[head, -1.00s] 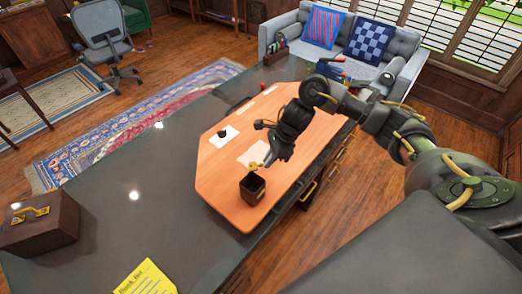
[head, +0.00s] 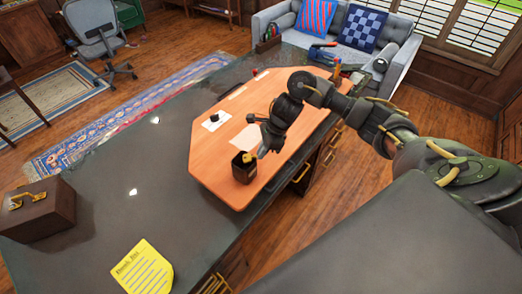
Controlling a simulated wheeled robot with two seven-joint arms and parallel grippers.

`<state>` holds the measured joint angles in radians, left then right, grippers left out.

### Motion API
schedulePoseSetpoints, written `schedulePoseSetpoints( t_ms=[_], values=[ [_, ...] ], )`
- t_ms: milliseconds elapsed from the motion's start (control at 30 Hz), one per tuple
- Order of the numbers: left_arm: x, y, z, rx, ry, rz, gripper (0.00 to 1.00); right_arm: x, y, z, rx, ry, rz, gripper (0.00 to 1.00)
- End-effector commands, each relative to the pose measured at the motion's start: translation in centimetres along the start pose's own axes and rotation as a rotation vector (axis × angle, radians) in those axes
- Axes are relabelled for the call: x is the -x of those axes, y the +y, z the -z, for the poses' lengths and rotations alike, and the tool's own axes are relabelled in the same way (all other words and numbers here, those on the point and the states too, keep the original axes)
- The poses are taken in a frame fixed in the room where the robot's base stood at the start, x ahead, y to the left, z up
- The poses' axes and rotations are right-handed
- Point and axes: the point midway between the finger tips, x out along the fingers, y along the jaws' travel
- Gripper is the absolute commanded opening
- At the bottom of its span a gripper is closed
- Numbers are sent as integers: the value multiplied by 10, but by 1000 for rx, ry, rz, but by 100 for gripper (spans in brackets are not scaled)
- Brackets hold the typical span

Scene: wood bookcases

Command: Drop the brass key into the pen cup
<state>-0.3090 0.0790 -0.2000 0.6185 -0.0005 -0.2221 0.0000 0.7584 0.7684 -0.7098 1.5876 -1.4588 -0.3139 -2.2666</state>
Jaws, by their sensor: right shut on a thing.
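The pen cup (head: 243,175) is a dark square cup standing on the near part of the orange-brown desk board (head: 215,165). My right gripper (head: 257,152) reaches in from the right and points down at the cup's right rim. It is shut on the brass key (head: 248,157), a small yellow shape at the cup's mouth. The key's lower part is hard to make out, and I cannot tell how far it is inside the cup. My left gripper is not in view.
A brown box with a brass handle (head: 38,208) and a yellow note (head: 143,268) lie on the dark desktop (head: 120,190). White paper (head: 216,120) lies on the board behind the cup. Books (head: 325,55) stand at the far end.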

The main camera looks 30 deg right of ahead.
Motion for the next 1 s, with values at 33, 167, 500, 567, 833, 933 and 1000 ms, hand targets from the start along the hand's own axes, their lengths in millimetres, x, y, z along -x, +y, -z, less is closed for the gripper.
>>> schedulePoseSetpoints(
  t_ms=[33,167,500,567,833,933,1000],
  values=[
    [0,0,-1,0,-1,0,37,0,0,-1,1,-1,0,11],
    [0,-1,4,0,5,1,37,0,0,-1,1,0,-1,28],
    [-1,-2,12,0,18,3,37,1,0,0,1,0,0,33],
    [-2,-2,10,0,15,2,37,5,-1,0,1,-1,2,33],
    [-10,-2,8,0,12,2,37,53,-2,1,5,1,7,33],
    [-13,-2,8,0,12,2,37,72,-1,0,4,0,7,33],
    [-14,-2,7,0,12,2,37,84,-1,0,3,1,5,33]
  ],
)
